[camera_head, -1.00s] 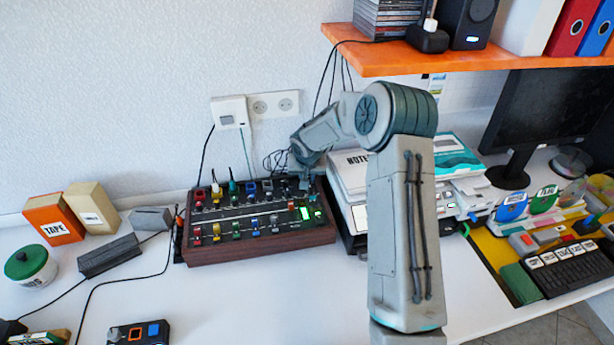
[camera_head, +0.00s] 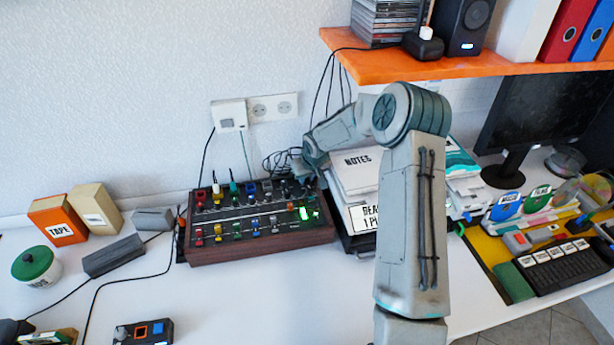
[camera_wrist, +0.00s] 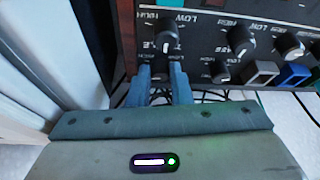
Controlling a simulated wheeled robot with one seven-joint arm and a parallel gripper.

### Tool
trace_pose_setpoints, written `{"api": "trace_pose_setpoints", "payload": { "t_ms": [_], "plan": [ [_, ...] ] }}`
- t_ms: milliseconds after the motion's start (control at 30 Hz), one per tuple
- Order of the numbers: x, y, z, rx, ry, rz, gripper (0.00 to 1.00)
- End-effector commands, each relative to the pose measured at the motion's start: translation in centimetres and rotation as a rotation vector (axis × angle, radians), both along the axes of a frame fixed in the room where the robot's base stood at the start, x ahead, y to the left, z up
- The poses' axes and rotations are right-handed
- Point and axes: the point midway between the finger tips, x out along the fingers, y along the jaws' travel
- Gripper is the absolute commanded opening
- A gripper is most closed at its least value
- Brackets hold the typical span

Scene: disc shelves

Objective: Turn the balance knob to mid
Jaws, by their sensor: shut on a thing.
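The mixer (camera_head: 262,247) is a dark panel with wooden sides and many coloured knobs on the white desk. My gripper (camera_wrist: 162,70) is over its far right corner, with two blue-grey fingers on either side of a small dark knob (camera_wrist: 161,72) and shut on it. The fingers cover most of that knob; its pointer and label cannot be read, so I cannot confirm it is the balance knob. A larger black knob (camera_wrist: 167,42) with a white pointer sits directly above it in the wrist view. In the head view my wrist hides the fingertips.
More black knobs (camera_wrist: 240,40) and grey and blue caps lie to the right in the wrist view. The orange shelf (camera_head: 450,62) hangs above my arm. Cables (camera_head: 283,160) lie behind.

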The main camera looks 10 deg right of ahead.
Motion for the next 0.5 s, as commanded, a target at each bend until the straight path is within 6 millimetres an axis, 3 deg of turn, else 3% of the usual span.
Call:
{"api": "trace_pose_setpoints", "payload": {
  "t_ms": [333,500],
  "plan": [
    [-0.1,0.0,0.2,-0.001,0.001,-0.001,0.28],
    [-0.7,-0.2,1.8,0.000,0.000,-0.002,0.28]
  ]
}}
